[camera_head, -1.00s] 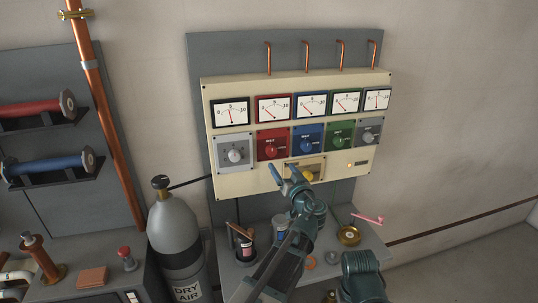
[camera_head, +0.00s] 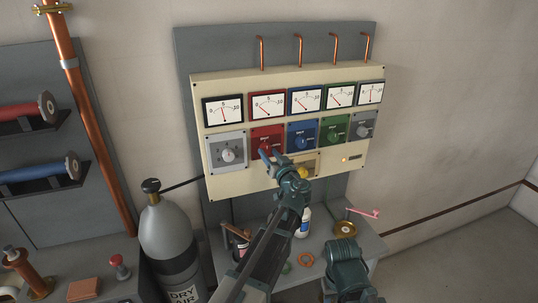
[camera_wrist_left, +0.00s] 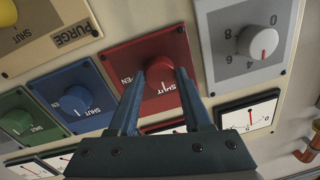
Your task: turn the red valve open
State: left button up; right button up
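The red valve is a round red knob on a red plate (camera_head: 284,130) in the panel's lower row, second from the left. In the left wrist view the knob (camera_wrist_left: 161,74) shows upside down, its white mark towards the word SHUT. My left gripper (camera_head: 267,152) is at the red plate. Its two fingers, also seen in the left wrist view (camera_wrist_left: 162,82), are apart, one on each side of the knob. I cannot tell whether they touch it. The red dial (camera_head: 268,105) above has its needle near the low end. My right gripper is not in view; my right forearm shows low right.
Close beside are a grey knob (camera_head: 228,155), a blue knob (camera_head: 303,141) and a yellow purge knob (camera_head: 302,171). A grey gas cylinder (camera_head: 168,240) stands left of the panel. The shelf below holds a white bottle (camera_head: 304,222) and a brass dish (camera_head: 346,228).

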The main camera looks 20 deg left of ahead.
pick_arm(q)
grip_shut()
jog(key=shift+m, duration=0.4)
jog(key=m, duration=0.4)
jog(key=shift+b, duration=0.35)
jog(key=m, duration=0.4)
jog(key=shift+m, duration=0.4)
jog(key=m, duration=0.4)
jog(key=shift+m+t+b, duration=0.3)
jog(key=shift+t, duration=0.1)
jog(key=shift+s+m, duration=0.1)
jog(key=shift+m, duration=2.3)
